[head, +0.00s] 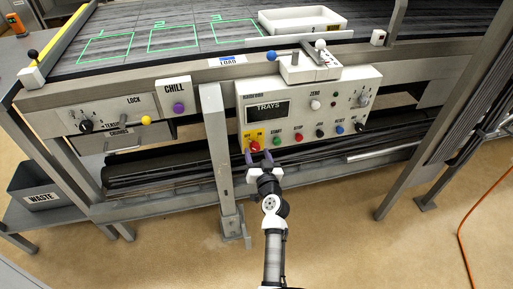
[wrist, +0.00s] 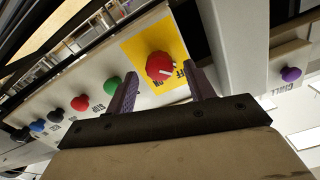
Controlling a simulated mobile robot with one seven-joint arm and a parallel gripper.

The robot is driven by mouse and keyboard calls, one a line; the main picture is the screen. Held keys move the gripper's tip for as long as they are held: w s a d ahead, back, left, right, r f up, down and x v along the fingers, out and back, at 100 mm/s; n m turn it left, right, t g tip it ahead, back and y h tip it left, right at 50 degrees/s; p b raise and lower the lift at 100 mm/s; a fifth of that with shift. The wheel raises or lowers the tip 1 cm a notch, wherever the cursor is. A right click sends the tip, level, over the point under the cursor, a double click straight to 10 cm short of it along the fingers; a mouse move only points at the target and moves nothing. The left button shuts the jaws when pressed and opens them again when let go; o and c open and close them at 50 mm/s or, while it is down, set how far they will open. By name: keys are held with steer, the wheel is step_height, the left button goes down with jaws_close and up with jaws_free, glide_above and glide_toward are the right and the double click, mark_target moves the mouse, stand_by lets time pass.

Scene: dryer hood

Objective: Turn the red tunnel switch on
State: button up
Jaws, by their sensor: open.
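The red tunnel switch (head: 255,147) is a round rotary knob on a yellow plate marked OFF and ON, at the lower left of the white control panel (head: 330,122). In the wrist view the red switch (wrist: 160,66) shows a white pointer mark on its lower right, near the lettering; which label it points to I cannot tell for sure. My gripper (head: 258,157) is open in front of the switch. In the wrist view my gripper (wrist: 162,82) has its purple fingers spread, one toward each side of the knob, with nothing held. Contact with the knob cannot be told.
Green (head: 275,139), red (head: 298,139), black and blue buttons run right of the switch. A grey post (head: 216,150) stands close to its left. A purple CHILL button (head: 178,107) is farther left. Dark rollers lie behind and below the panel.

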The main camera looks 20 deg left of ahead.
steer(key=shift+x, duration=1.1)
steer(key=c, duration=1)
steer(key=shift+o, duration=0.2)
